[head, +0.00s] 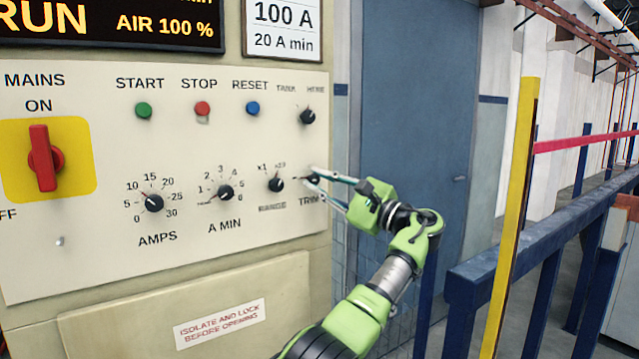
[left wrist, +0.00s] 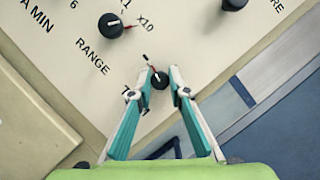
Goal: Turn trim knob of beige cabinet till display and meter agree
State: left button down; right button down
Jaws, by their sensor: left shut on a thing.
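The beige cabinet (head: 100,262) fills the left of the head view. Its black trim knob (head: 314,179) sits at the panel's lower right, above a partly covered TRIM label. My left gripper (head: 312,177) is shut on the trim knob, coming from the right. In the left wrist view, its two fingertips (left wrist: 161,77) stand on either side of the knob (left wrist: 160,81). The display (head: 110,22) reads RUN and AIR 100 %, cut off at the top. No meter shows in these frames. My right gripper is not in view.
The range knob (head: 275,184) is close left of the trim knob, and another black selector (head: 307,117) is above it. A red mains handle (head: 43,158) is at far left. A blue door (head: 412,100) and a yellow post (head: 515,200) stand right of the cabinet.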

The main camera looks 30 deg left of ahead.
pick_arm(q)
jog(key=c, duration=1.9)
grip_release()
jog(key=v, duration=1.2)
